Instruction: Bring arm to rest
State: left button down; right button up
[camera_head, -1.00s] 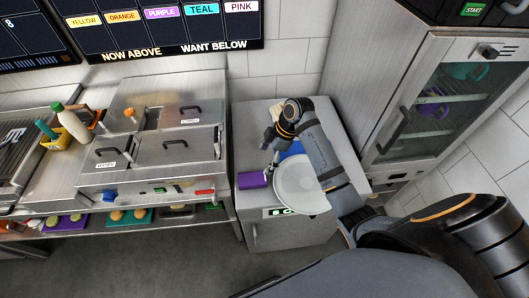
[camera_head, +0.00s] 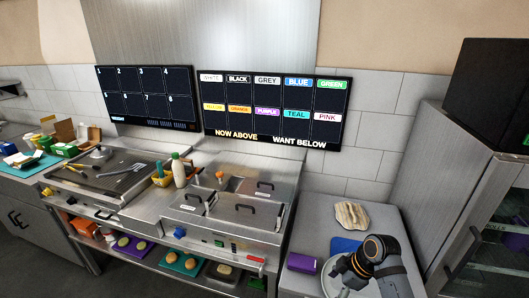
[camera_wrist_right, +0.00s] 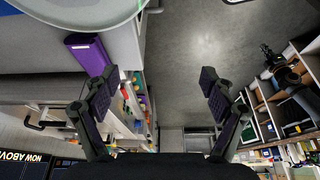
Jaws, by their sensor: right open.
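My right arm (camera_head: 385,262) reaches over the steel counter (camera_head: 320,225) at the lower right of the head view. Its gripper fingers are not clear there. In the right wrist view the right gripper (camera_wrist_right: 158,82) has its two dark fingers spread wide, with nothing between them. A purple block-like item (camera_wrist_right: 88,52) lies near the counter edge beside the left finger; it also shows in the head view (camera_head: 302,263). A white round plate (camera_wrist_right: 70,12) is at the top left of the wrist view, partly behind my arm in the head view (camera_head: 335,284). My left gripper is not visible.
A blue item (camera_head: 345,245) and a pale folded wrap or cloth (camera_head: 351,214) lie on the counter. The glass-door cabinet (camera_head: 495,235) stands to the right. A lidded steel station (camera_head: 230,215) and a griddle (camera_head: 110,175) are to the left. Open floor (camera_wrist_right: 200,45) shows below the gripper.

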pick_arm(q)
jog(key=w, duration=0.5)
pick_arm(e)
jog(key=s+d+m+t+h, duration=0.1)
jog(key=s+d+m+h, duration=0.15)
jog(key=s+m, duration=0.55)
jog(key=s+d+m+t+h, duration=0.1)
jog(key=s+d+m+h, duration=0.15)
jog(key=s+m, duration=0.45)
jog(key=s+d+f+n+g+b, duration=0.1)
jog(key=s+f+b, duration=0.1)
jog(key=f, duration=1.2)
jog(key=s+d+f+b, duration=0.1)
jog(key=s+f, duration=0.1)
jog(key=f, duration=1.2)
pick_arm(q)
jog(key=f, duration=0.1)
jog(key=s+f+b, duration=0.1)
jog(key=f, duration=0.1)
jog(key=s+f+b, duration=0.1)
jog(key=f, duration=0.1)
jog(key=shift+f, duration=0.15)
pick_arm(e)
jog(key=s+d+f+g, duration=0.1)
jog(key=s+f, duration=1.8)
jog(key=f, duration=0.1)
jog(key=shift+f, duration=0.25)
